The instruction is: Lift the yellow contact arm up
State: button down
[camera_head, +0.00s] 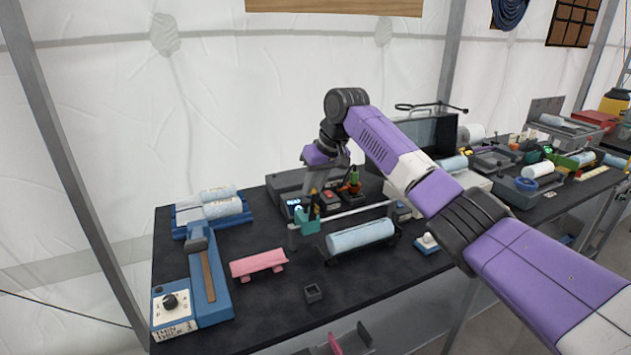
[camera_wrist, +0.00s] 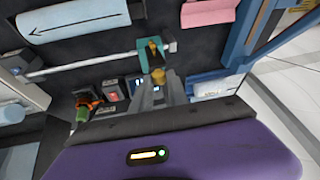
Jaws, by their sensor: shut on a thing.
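The yellow contact arm (camera_wrist: 158,76) is small and shows in the wrist view at the tips of my gripper (camera_wrist: 157,84). My gripper is shut on it. Its other yellow end (camera_wrist: 153,47) lies at the teal block (camera_wrist: 171,45) on the pale rail (camera_wrist: 85,62). In the head view, my gripper (camera_head: 313,207) points down at the teal block (camera_head: 307,224) on the table. The fingers hide most of the contact arm there, and its tilt is hard to tell.
A pale blue roll (camera_head: 360,236) lies in a dark cradle right of the teal block. An orange-and-green object (camera_wrist: 88,103) and a small red-topped box (camera_wrist: 111,90) are close beside my fingers.

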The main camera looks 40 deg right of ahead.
jog(key=shift+w+r, duration=0.2)
jog(key=c, duration=1.3)
grip_release()
jog(key=shift+f, duration=0.15)
jog(key=shift+b+v, duration=0.65)
jog(key=shift+v, duration=3.25)
